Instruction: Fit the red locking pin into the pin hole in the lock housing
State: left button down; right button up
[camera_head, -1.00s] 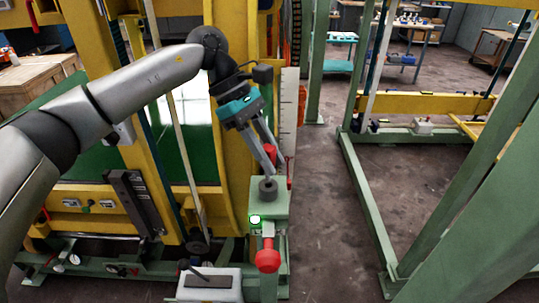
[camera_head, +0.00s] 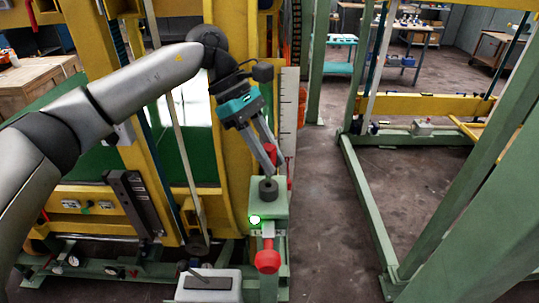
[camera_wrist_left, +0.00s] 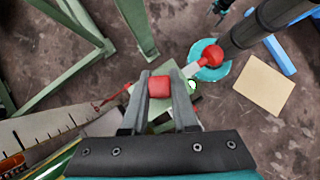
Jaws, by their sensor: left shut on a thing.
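The red locking pin (camera_head: 270,150) is between the fingers of my left gripper (camera_head: 275,168), just above the lock housing. In the left wrist view its square red head (camera_wrist_left: 160,87) sits between the two fingertips (camera_wrist_left: 160,100), which are shut on it. The lock housing (camera_head: 280,207) is a green block with a dark round collar (camera_head: 268,190) on top, directly below the fingertips. The pin's lower end is hidden, so I cannot tell whether it enters the hole.
A red ball knob (camera_head: 268,261) stands at the housing's front, and a green lamp (camera_head: 255,219) glows on the housing. A white ruled scale (camera_head: 289,115) rises close behind the gripper. A yellow frame (camera_head: 235,185) is close on the left.

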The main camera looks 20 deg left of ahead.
pick_arm(q)
jog(key=shift+f+b, duration=1.85)
jog(key=shift+f, duration=0.2)
jog(key=c, duration=0.6)
grip_release()
jog(key=v, duration=1.5)
jog(key=shift+a, duration=0.1)
